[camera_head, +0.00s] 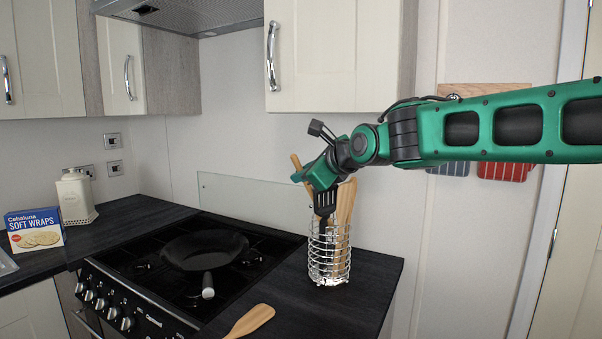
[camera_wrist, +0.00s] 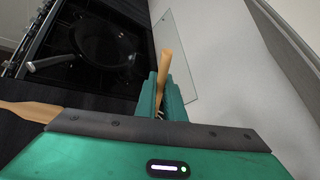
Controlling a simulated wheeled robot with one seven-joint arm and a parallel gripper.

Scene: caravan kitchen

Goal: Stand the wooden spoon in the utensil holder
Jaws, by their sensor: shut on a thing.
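My gripper (camera_head: 313,176) is above the wire utensil holder (camera_head: 316,264) at the counter's right end. It is shut on a wooden handle, taken to be the wooden spoon (camera_head: 297,163), which sticks out tilted up and left past the fingers. In the wrist view the spoon (camera_wrist: 165,62) sits between the green fingers of my gripper (camera_wrist: 161,98). Its other end is hidden by my gripper and the utensils, so I cannot tell whether it is inside the holder. A black slotted turner (camera_head: 324,204) and wooden utensils (camera_head: 346,204) stand in the holder.
A black pan (camera_head: 205,250) sits on the hob left of the holder. A flat wooden utensil (camera_head: 250,321) lies on the front counter. A wraps box (camera_head: 35,231) and a cream canister (camera_head: 75,198) stand far left. A wall cupboard (camera_head: 330,60) hangs above.

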